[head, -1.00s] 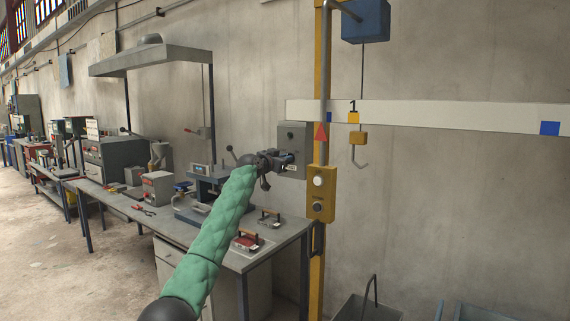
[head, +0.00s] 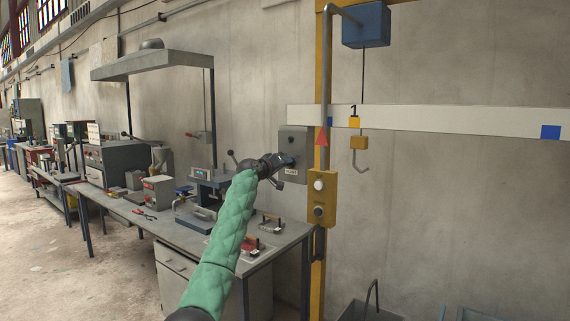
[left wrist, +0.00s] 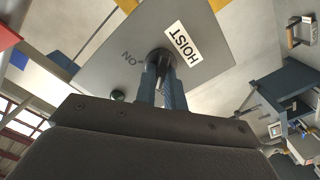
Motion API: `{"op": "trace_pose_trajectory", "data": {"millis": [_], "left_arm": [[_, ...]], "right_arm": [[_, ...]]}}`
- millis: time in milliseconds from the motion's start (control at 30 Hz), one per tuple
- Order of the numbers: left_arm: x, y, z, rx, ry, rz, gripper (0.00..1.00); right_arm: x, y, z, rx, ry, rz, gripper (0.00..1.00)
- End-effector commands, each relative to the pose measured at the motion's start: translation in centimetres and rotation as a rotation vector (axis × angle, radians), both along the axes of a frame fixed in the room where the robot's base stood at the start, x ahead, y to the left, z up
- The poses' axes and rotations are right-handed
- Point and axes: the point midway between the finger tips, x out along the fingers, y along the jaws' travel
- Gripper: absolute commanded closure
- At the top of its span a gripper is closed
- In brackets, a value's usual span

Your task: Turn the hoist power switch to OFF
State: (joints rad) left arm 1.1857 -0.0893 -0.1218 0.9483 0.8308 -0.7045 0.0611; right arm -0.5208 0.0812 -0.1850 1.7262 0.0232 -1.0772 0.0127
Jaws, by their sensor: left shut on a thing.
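The hoist power switch is a grey box (head: 293,138) on the wall, just left of the yellow post. In the left wrist view its grey face plate (left wrist: 118,52) carries a white HOIST label (left wrist: 181,44), an ON mark (left wrist: 131,57), a dark green lamp (left wrist: 118,95) and a black knob (left wrist: 158,55). My left gripper (head: 286,161) is at the front of the box. In the left wrist view its two fingers (left wrist: 163,72) are shut on the knob and partly hide it. The fingers cover part of the markings below the knob. My right gripper is not in view.
The yellow post (head: 318,250) with a yellow button box (head: 319,198) stands close right of the switch. A hook (head: 360,160) hangs right of it. A workbench (head: 270,243) with tools lies below my left arm.

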Motion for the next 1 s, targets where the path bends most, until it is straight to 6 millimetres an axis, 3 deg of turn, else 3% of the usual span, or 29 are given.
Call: {"op": "trace_pose_trajectory", "data": {"millis": [300,833,867,900,967,1000], "left_arm": [[0.0,0.1,0.0,-0.092,0.067,0.001,1.00],[0.1,0.1,0.0,-0.110,0.080,0.001,1.00],[0.1,0.1,0.0,-0.109,0.079,0.001,0.85],[0.1,0.1,0.0,-0.109,0.079,0.001,0.77],[0.1,0.1,0.0,-0.109,0.079,0.001,0.67],[0.1,0.1,0.0,-0.109,0.079,0.001,0.67]], "right_arm": [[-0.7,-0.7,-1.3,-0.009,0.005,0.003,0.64],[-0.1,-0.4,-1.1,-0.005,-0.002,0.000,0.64],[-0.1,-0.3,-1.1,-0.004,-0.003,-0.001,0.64],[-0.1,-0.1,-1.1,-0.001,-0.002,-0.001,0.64],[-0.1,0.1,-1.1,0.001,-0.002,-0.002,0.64],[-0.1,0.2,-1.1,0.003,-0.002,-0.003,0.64]]}}
